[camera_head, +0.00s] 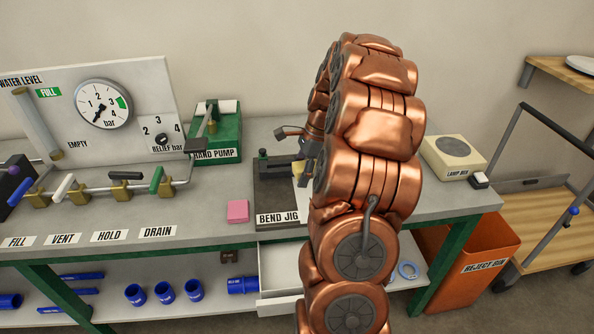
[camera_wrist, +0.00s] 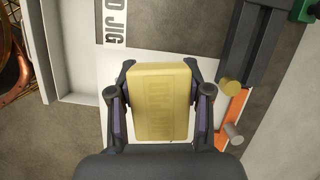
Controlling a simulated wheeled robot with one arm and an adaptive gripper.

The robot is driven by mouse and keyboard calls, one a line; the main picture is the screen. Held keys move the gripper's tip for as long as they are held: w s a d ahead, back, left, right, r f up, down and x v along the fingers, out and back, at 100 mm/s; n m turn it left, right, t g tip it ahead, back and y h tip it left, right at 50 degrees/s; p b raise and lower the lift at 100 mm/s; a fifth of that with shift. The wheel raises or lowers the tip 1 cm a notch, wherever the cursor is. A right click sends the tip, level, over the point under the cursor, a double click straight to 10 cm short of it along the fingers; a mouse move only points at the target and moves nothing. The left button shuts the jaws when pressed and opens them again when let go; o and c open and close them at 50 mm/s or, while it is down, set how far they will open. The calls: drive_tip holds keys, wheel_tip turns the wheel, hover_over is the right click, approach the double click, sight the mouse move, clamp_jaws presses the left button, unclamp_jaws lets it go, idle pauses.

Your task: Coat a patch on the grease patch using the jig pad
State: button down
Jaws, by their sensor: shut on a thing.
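A yellow block with raised lettering too faint to read, apparently the jig pad (camera_wrist: 160,100), sits between the fingers of my gripper (camera_wrist: 162,103) in the wrist view. The gripper is shut on its two sides. Beneath the pad is a pale flat area (camera_wrist: 113,62), possibly the grease patch; the pad hides much of it, and I cannot tell whether they touch. In the head view my arm hides most of the gripper, beside the bend jig (camera_head: 272,200); a bit of yellow shows there.
A pink block (camera_head: 238,211) lies left of the bend jig. The green hand pump (camera_head: 218,135) stands behind, and the lamp box (camera_head: 453,156) stands to the right. An open drawer (camera_head: 280,268) juts out below the bench. A dark bar (camera_wrist: 258,45) and pegs (camera_wrist: 230,86) flank the gripper.

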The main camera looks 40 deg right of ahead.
sight(298, 197)
drive_tip(key=shift+f+b, duration=0.85)
drive_tip(key=shift+f, duration=2.1)
drive_tip(key=shift+w+a, duration=0.1)
drive_tip(key=shift+w+a+p, duration=0.35)
drive_tip(key=shift+w+a, duration=0.7)
drive_tip(key=shift+a, duration=0.4)
drive_tip(key=shift+w+a+p, duration=0.4)
drive_tip(key=shift+w+a, duration=0.7)
drive_tip(key=shift+a, duration=0.3)
drive_tip(key=shift+w+a+p, duration=0.35)
drive_tip(key=shift+w+a, duration=0.7)
drive_tip(key=shift+a, duration=0.4)
drive_tip(key=shift+w+a, duration=0.15)
drive_tip(key=shift+s+d+f, duration=0.1)
drive_tip(key=shift+s+d, duration=0.65)
drive_tip(key=shift+d, duration=0.2)
drive_tip(key=shift+s+d+f, duration=0.1)
drive_tip(key=shift+s+d, duration=0.6)
drive_tip(key=shift+d, duration=0.2)
drive_tip(key=shift+s+d+r+b, duration=0.1)
drive_tip(key=shift+s+d, duration=0.55)
drive_tip(key=shift+d, duration=0.25)
drive_tip(key=shift+s+d+b, duration=0.15)
drive_tip(key=shift+s+d, duration=0.55)
drive_tip(key=shift+d, duration=0.15)
drive_tip(key=shift+s+d+r+b, duration=0.1)
drive_tip(key=shift+s+d, duration=0.55)
drive_tip(key=shift+d, duration=0.25)
